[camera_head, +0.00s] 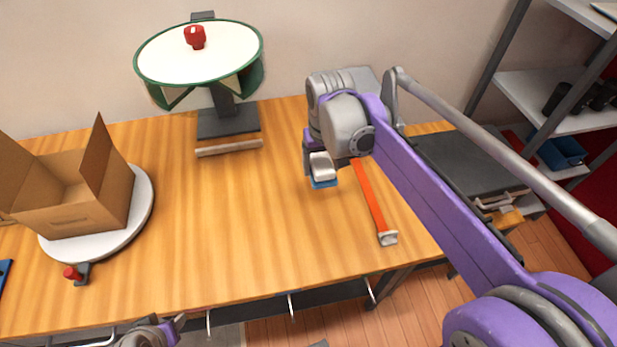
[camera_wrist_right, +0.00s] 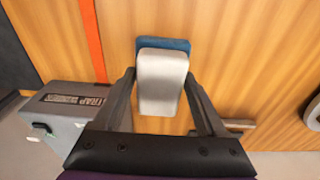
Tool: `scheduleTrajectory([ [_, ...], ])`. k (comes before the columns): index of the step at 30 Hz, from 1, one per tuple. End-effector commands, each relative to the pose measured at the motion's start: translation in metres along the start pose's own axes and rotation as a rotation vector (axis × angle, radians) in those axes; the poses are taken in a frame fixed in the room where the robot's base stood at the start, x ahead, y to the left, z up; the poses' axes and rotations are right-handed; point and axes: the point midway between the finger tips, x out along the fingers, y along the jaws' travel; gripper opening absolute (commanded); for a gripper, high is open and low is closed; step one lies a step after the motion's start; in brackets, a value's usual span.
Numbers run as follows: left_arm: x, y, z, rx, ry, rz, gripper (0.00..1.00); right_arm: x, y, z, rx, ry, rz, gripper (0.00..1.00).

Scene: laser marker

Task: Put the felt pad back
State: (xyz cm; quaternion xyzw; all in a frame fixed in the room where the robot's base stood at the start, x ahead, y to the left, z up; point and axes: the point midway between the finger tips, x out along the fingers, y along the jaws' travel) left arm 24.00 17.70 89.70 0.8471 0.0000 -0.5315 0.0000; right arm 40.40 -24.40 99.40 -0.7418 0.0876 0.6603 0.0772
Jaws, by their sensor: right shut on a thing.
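The felt pad (camera_head: 324,183), a pale grey block with a blue layer, is at my right gripper (camera_head: 320,167) over the right part of the wooden table. In the right wrist view the pad's pale body (camera_wrist_right: 162,82) sits between the two dark fingers of my right gripper (camera_wrist_right: 163,92), which is shut on it. Its blue layer (camera_wrist_right: 165,43) shows at the far end. I cannot tell whether the pad touches the tabletop. My left gripper (camera_head: 165,333) shows only partly at the bottom edge, and its opening is unclear.
An orange strip (camera_head: 368,195) lies just right of the pad. A round green-rimmed board (camera_head: 170,60) with a red knob (camera_head: 195,37) stands at the back, with a bar (camera_head: 229,148) before its base. An open carton (camera_head: 75,208) sits on a white turntable (camera_head: 142,205). The table's middle is clear.

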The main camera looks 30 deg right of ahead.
Motion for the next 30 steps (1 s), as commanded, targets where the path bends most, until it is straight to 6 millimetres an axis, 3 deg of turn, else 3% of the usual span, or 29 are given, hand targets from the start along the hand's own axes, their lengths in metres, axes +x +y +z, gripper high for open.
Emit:
scheduleTrajectory([
  [9,0.004,0.0,0.004,0.0,-0.003,0.0,0.5,0.046,0.001,0.007,0.002,0.0,0.0,0.22],
  [21,0.008,0.0,0.007,0.0,-0.004,0.0,0.5,0.094,0.0,0.012,0.001,0.0,0.0,0.22],
  [30,0.008,0.0,0.007,0.0,-0.004,0.0,0.5,0.098,0.0,0.013,0.002,0.0,0.0,0.22],
])
